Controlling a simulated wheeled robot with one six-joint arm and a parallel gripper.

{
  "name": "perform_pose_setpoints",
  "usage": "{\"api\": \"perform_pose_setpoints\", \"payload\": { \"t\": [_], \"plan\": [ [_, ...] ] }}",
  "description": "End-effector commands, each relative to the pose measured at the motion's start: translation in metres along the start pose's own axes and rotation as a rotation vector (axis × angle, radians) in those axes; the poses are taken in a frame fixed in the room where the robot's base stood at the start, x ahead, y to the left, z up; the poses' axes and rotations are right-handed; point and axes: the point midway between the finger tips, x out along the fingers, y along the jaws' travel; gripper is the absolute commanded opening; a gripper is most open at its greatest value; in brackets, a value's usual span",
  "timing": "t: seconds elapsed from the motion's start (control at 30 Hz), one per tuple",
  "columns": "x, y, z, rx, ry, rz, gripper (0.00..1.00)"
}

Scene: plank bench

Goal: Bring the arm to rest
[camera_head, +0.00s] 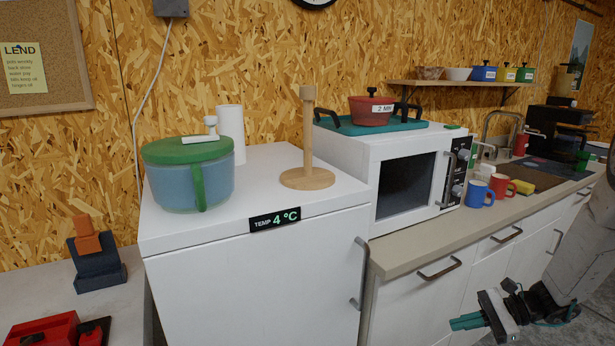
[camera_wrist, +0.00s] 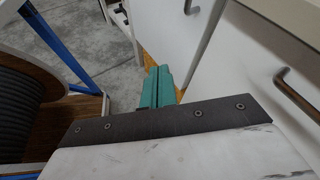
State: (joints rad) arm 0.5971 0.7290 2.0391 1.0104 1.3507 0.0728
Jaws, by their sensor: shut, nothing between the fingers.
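My gripper (camera_head: 468,322) is low at the bottom right of the head view, in front of the white drawer fronts and below the counter edge. Its green fingers are shut with nothing between them. In the wrist view the fingers (camera_wrist: 157,88) lie side by side, pointing away over the grey floor, with white cabinet fronts to their right. My arm comes in from the right edge of the head view.
The counter (camera_head: 420,244) and its drawer handle (camera_head: 440,268) are close to my gripper. A white fridge (camera_head: 250,290) stands left. In the wrist view, a large spool (camera_wrist: 35,95) and a blue frame (camera_wrist: 62,50) stand left; grey floor (camera_wrist: 95,50) shows between.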

Motion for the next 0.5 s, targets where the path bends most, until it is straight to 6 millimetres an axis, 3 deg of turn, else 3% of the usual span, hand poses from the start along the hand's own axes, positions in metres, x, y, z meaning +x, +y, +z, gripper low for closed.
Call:
{"api": "perform_pose_setpoints", "payload": {
  "t": [0.03, 0.2, 0.5],
  "plan": [
    [0.001, 0.007, 0.026, -0.063, 0.029, 0.074, 0.00],
    [-0.001, 0.040, 0.093, -0.255, 0.124, 0.311, 0.00],
    [-0.015, 0.102, 0.184, -0.589, 0.313, 0.668, 0.00]
  ]
}}
